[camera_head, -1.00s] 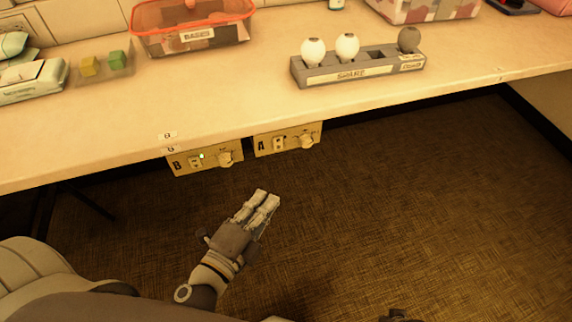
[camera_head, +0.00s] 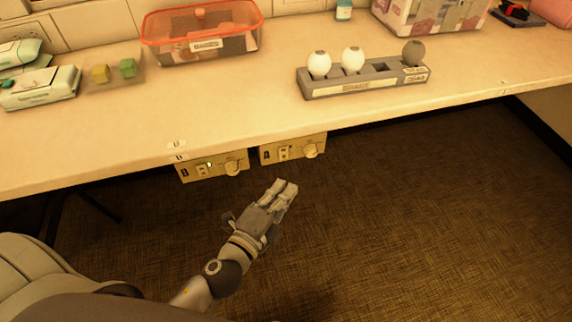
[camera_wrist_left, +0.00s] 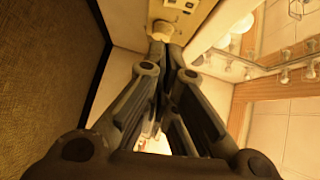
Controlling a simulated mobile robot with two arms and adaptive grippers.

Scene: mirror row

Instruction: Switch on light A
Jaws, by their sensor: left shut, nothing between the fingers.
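Control panel A (camera_head: 293,148) hangs under the table's front edge, marked with a letter A. It has a small switch (camera_head: 284,153) on its left and a round knob (camera_head: 311,150) on its right. I see no lit lamp on it. In the left wrist view the closed fingers (camera_wrist_left: 166,45) point toward a panel (camera_wrist_left: 182,14) with a knob, partly hidden by the fingertips. My right gripper is out of view.
The table (camera_head: 110,135) overhangs both panels. On it stand a grey holder (camera_head: 345,89) with two white bulbs and a dark one, an orange-rimmed bin (camera_head: 165,50) and two small blocks (camera_head: 128,68). The floor (camera_head: 420,210) below and right is clear.

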